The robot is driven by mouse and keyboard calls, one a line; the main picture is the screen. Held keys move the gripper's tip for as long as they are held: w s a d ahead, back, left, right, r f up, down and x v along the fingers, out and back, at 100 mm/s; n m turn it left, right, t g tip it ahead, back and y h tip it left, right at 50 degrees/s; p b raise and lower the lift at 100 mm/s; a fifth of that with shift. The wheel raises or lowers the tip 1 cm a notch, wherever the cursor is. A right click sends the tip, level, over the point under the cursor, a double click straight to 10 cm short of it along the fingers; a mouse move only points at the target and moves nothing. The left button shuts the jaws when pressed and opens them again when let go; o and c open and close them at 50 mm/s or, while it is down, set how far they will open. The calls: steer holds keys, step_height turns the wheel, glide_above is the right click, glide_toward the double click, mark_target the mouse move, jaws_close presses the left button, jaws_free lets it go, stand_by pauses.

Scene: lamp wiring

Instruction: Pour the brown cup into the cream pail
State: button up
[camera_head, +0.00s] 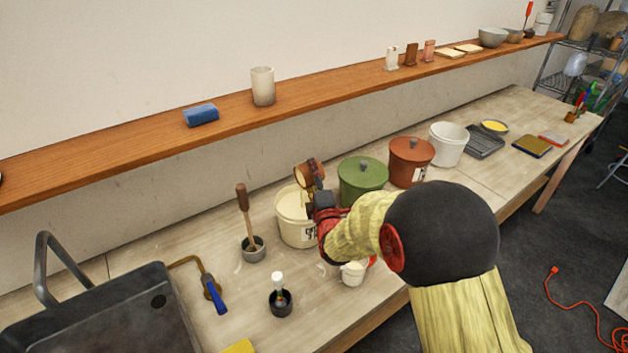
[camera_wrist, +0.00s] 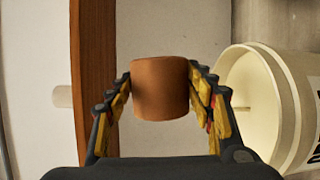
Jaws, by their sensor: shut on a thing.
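The brown cup (camera_head: 306,174) is tilted over the cream pail (camera_head: 292,226) in the head view. My gripper (camera_head: 318,188) is shut on the cup, just above the pail's rim. In the wrist view the cup (camera_wrist: 160,92) sits between both fingers of my gripper (camera_wrist: 160,80), its side towards the camera. The pail (camera_wrist: 302,85) shows at the right of that view, open, with pale contents or a pale inside. A thin pale streak shows in its mouth; I cannot tell whether it is a pouring stream. The cup's inside is hidden.
A green lidded pot (camera_head: 362,184), a red-brown lidded pot (camera_head: 410,163) and a white bucket (camera_head: 448,146) stand right of the pail. A brush in a grey pot (camera_head: 253,250) stands to its left. A small white cup (camera_head: 353,273) is in front. A wooden shelf (camera_head: 150,155) runs behind.

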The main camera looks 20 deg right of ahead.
steer(key=shift+a+n+b, duration=0.1)
steer(key=shift+n+b, duration=0.2)
steer(key=shift+b, duration=0.15)
steer(key=shift+s+a+r+n+t+b, duration=0.2)
steer(key=shift+a+n+t+b, duration=0.25)
steer(key=shift+n+b, duration=0.65)
steer(key=shift+a+r+n+t+b, duration=0.1)
steer(key=shift+r+n+t+b, duration=0.15)
steer(key=shift+n+b, duration=0.5)
steer(key=shift+m+b, duration=0.35)
steer(key=shift+b, duration=0.25)
stand_by(0.7)
